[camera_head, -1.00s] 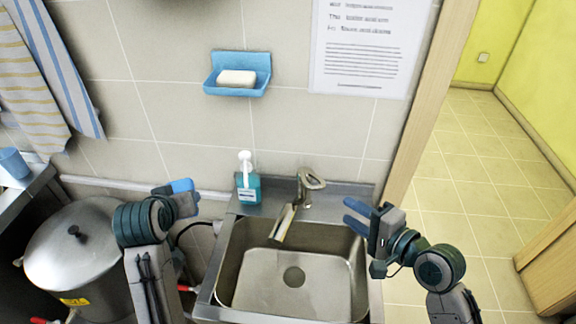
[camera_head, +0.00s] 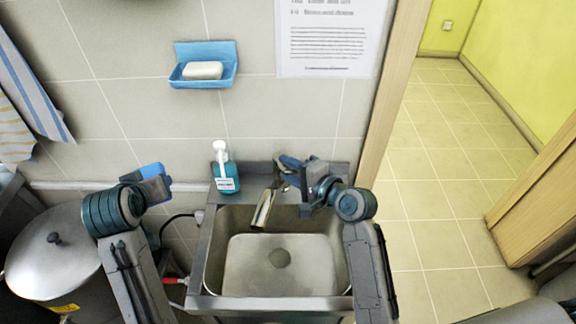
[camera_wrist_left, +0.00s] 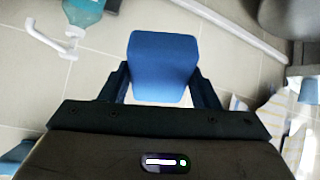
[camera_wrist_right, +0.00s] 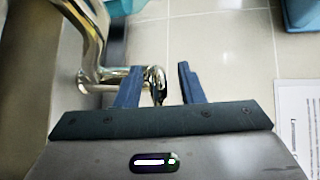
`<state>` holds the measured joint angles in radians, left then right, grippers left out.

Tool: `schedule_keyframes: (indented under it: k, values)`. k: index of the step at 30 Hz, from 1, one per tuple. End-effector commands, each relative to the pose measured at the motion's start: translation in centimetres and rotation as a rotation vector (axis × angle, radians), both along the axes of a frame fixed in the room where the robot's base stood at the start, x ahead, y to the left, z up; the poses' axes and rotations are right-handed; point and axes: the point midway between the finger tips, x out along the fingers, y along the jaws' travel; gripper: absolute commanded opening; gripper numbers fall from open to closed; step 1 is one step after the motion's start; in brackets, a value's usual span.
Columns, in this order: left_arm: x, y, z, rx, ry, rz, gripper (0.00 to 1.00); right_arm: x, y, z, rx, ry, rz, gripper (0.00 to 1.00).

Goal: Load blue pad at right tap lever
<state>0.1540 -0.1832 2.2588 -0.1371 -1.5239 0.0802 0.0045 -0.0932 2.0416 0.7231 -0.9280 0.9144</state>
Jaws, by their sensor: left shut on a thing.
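A blue pad (camera_wrist_left: 163,66) is held between the fingers of my left gripper (camera_head: 158,178), which is shut on it. The pad also shows in the head view (camera_head: 151,170), left of the soap bottle and above the floor area beside the sink. The metal tap (camera_head: 264,208) stands at the back of the sink. My right gripper (camera_head: 288,168) is at the tap's top and partly hides its lever. In the right wrist view, the open fingers (camera_wrist_right: 160,80) have the lever's end (camera_wrist_right: 156,84) between them; I cannot tell whether they touch it.
The steel sink (camera_head: 225,302) is empty. A teal soap bottle (camera_head: 226,180) stands behind its left corner. A lidded stockpot (camera_head: 52,265) is at the left. A blue soap dish (camera_head: 203,78) and a paper notice (camera_head: 328,45) are on the wall.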

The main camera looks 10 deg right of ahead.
Motion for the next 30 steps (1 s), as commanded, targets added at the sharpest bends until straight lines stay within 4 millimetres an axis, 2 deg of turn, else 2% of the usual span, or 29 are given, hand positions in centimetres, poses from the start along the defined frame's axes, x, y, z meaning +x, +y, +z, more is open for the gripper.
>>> schedule_keyframes:
  k: [11, 16, 17, 25, 30]
  values:
    - [0.0, 0.01, 0.11, 0.0, 0.0, 0.0, 0.38, 0.47, 0.37, -0.15, -0.001, -0.001, 0.001, 0.35]
    - [0.0, 0.01, 0.11, 0.0, 0.0, 0.0, 0.38, 0.48, 0.36, -0.12, -0.001, -0.001, 0.0, 0.02]
    - [0.0, 0.01, 0.11, 0.0, 0.0, 0.0, 0.38, 0.47, 0.36, -0.1, 0.0, -0.001, 0.0, 0.0]
    - [0.01, 0.01, 0.12, 0.0, 0.0, 0.0, 0.38, 0.55, 0.34, 0.2, 0.003, -0.008, -0.001, 0.0]
    - [0.01, 0.0, -0.81, 0.0, 0.0, 0.0, 0.38, 0.39, 0.3, -0.28, 0.011, -0.051, -0.002, 0.0]
